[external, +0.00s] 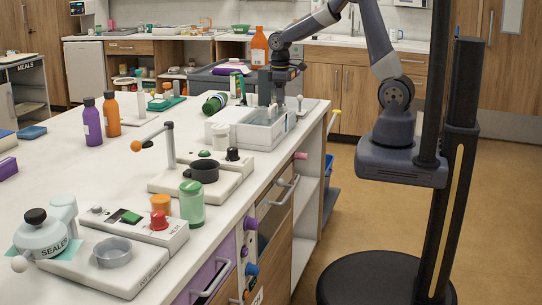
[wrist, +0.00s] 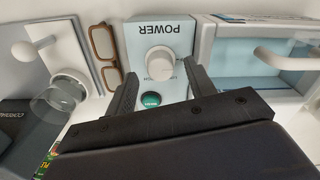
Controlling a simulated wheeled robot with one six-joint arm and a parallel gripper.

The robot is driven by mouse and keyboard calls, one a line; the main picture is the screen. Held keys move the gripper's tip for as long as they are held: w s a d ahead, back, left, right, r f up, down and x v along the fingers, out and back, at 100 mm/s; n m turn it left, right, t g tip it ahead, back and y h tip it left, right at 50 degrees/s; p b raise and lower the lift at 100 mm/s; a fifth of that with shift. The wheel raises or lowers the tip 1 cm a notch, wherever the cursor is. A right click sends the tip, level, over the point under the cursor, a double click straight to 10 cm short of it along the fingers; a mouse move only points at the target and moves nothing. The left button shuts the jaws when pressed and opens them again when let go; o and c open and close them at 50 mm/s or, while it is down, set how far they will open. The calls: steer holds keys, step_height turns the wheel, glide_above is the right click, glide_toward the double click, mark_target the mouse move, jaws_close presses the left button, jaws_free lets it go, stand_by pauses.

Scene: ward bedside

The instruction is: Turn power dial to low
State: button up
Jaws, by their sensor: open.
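The power dial (wrist: 160,62) is a round white knob on a pale blue panel (wrist: 133,40) in the wrist view. The word POWER reads upside down above it. Small print beside the dial is partly covered, and its setting cannot be read. My gripper (wrist: 159,68) is open, with one dark finger on each side of the dial toward its lower edge. Whether either finger touches it is unclear. A green button (wrist: 150,99) shows between the fingers. In the external view my gripper (external: 280,98) points down over the counter's far right end; I cannot make out the dial there.
A white-rimmed bin with a handle (wrist: 285,57) stands right of the panel. Brown glasses (wrist: 105,55) and a clear jar (wrist: 62,97) are to the left. Bottles (external: 92,122) and a jointed device (external: 168,145) stand on the counter. Floor space is clear at right.

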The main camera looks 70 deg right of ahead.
steer(key=shift+f, duration=0.95)
steer(key=shift+c, duration=0.2)
steer(key=c, duration=0.9)
steer(key=shift+c, duration=0.2)
steer(key=shift+m, duration=0.4)
steer(key=m, duration=0.4)
steer(key=shift+m, duration=0.4)
steer(key=m, duration=0.6)
steer(key=shift+b, duration=0.4)
steer(key=shift+r, duration=0.1)
